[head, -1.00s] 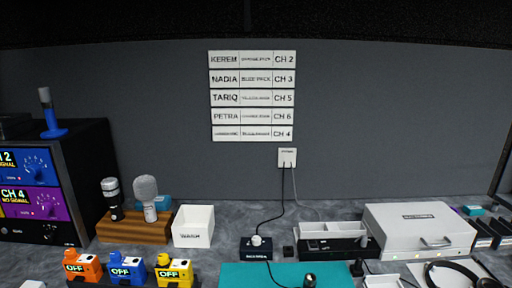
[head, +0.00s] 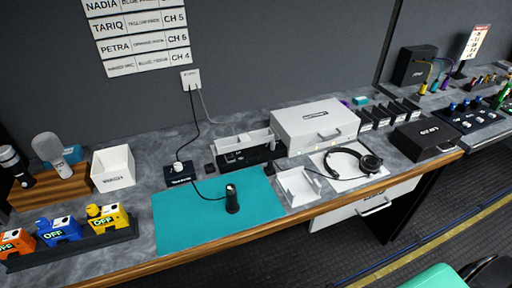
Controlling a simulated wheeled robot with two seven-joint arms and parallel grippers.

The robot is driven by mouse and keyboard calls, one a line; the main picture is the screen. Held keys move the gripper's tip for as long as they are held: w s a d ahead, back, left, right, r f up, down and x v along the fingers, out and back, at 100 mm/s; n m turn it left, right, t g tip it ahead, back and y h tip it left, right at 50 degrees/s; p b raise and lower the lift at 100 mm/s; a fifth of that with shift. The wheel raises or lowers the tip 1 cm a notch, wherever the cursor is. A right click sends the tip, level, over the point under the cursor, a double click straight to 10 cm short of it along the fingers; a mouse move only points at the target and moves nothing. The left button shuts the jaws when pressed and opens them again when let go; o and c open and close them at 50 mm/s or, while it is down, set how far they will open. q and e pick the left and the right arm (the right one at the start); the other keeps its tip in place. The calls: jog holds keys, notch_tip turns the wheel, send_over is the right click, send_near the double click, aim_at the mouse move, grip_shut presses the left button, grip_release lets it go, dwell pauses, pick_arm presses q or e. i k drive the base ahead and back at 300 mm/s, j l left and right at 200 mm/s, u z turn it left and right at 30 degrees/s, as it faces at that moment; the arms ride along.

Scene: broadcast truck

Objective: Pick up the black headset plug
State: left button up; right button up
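A headset (head: 368,160) with black ear pads lies on a white sheet on the bench, right of centre. A thin dark cable runs left from it, behind a small white tray, to a small upright black piece (head: 271,168) that looks like the headset plug. This piece stands on the grey bench top, between the teal mat's right edge and the white tray, just in front of a black-and-white device. Its fine shape is too small to tell. Neither of my grippers shows in the head view.
A black cylindrical item (head: 232,199) on a cable stands on the teal mat (head: 180,228). The white tray (head: 298,187) is right of the plug; the black-and-white device (head: 245,150) and a white case (head: 315,124) stand behind. Yellow, blue and orange units (head: 107,218) line the left front.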

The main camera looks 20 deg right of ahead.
aim_at(270, 164)
jog(key=l+u, duration=0.35)
jog(key=l, duration=1.35)
